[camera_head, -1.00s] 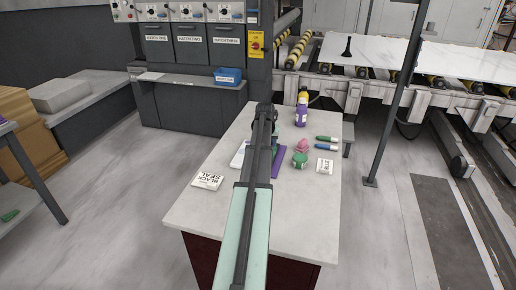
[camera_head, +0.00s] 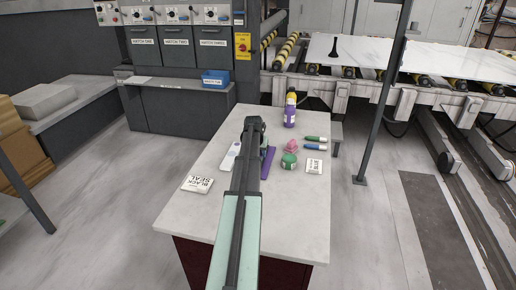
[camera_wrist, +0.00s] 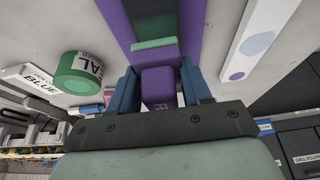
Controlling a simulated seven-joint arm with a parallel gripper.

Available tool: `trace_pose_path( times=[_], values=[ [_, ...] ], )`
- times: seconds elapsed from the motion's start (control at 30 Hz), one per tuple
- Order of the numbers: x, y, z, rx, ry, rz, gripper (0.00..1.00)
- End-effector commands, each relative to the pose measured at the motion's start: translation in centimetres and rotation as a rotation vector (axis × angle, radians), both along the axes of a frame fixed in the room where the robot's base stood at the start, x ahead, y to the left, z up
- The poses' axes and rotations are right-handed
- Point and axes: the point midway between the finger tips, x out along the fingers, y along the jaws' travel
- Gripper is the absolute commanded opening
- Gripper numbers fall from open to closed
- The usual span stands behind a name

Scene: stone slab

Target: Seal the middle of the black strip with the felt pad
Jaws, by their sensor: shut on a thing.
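My gripper (camera_wrist: 160,84) is shut on the felt pad, a purple block (camera_wrist: 158,88) with a light green face (camera_wrist: 155,47), in the wrist view. A finger stands on each side of the block. Just beyond it is a purple plate (camera_wrist: 190,28) with the black strip (camera_wrist: 150,7) along its middle. A dark green band crosses the strip close to the pad; whether the pad touches the strip, I cannot tell. In the head view the purple plate (camera_head: 268,163) shows beside my arm, which hides the strip, pad and fingers.
On the table (camera_head: 290,220), a green pot (camera_head: 289,161), a pink item (camera_head: 291,147), markers (camera_head: 316,147) and a small card (camera_head: 313,167) stand right of the plate. A purple bottle (camera_head: 289,115) stands behind. A white dotted card (camera_head: 229,158) and a BLACK SEAL card (camera_head: 198,184) lie left.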

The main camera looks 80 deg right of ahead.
Motion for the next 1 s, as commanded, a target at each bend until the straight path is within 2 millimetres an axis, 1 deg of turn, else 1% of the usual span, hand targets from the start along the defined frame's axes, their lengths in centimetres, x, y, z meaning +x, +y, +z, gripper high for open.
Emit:
trace_pose_path(
  times=[0.13, 0.2, 0.23, 0.27, 1.0],
  values=[
    [0.0, 0.0, -1.4, 0.001, 0.000, 0.000, 0.24],
    [0.0, 0.0, -2.6, 0.002, 0.001, 0.000, 0.24],
    [0.0, -0.5, -2.8, 0.000, 0.000, 0.000, 0.25],
    [0.0, -0.9, -2.4, -0.002, 0.000, 0.000, 0.20],
    [0.1, -7.6, -2.6, -0.001, 0.000, 0.001, 0.20]
  ],
)
